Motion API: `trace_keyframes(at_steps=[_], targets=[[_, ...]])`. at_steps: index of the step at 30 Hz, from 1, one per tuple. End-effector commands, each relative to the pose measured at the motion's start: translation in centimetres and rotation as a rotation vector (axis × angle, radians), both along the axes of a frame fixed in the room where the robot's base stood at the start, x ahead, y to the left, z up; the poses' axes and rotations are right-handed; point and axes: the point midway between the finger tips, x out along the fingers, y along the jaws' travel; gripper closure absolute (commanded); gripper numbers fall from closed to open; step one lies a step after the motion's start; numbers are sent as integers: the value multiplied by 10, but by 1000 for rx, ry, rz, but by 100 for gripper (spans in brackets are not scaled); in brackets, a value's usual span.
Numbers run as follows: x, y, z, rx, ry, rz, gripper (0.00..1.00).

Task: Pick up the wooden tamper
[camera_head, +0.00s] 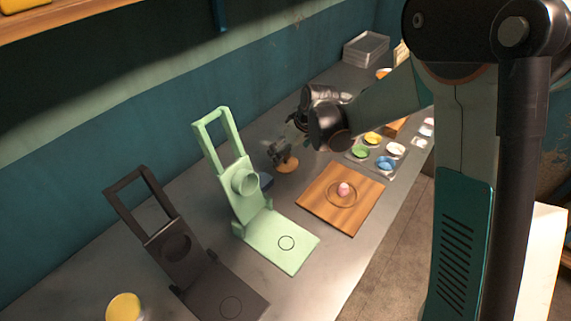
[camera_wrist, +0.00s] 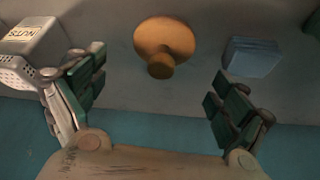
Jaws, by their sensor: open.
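The wooden tamper (camera_wrist: 165,42) is an orange-brown round disc with a small knob. It stands on the grey counter, and in the wrist view it is centred between and beyond my open fingers. It also shows in the head view (camera_head: 288,165), partly covered by my gripper. My gripper (camera_head: 281,150) is over the counter at the tamper, with its fingertips close to it. In the wrist view my gripper (camera_wrist: 160,85) has its two green-padded fingers wide apart with nothing between the pads.
A blue block (camera_wrist: 252,57) lies right of the tamper, and a white-grey container labelled "NUTS" (camera_wrist: 38,45) stands left in the wrist view. A green press stand (camera_head: 240,190), a dark stand (camera_head: 180,250), a wooden board (camera_head: 325,205) and colored bowls (camera_head: 373,139) share the counter.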

Motion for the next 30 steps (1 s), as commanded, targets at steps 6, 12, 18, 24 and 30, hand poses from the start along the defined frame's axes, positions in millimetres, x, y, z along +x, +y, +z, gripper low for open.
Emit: trace_keyframes(at_steps=[6, 12, 18, 24, 30], targets=[[7, 9, -33, 0, 0, 0, 8], [11, 12, -42, 0, 0, 0, 8], [11, 12, -41, 0, 0, 0, 24], [11, 11, -41, 0, 0, 0, 53], [11, 11, -41, 0, 0, 0, 53]])
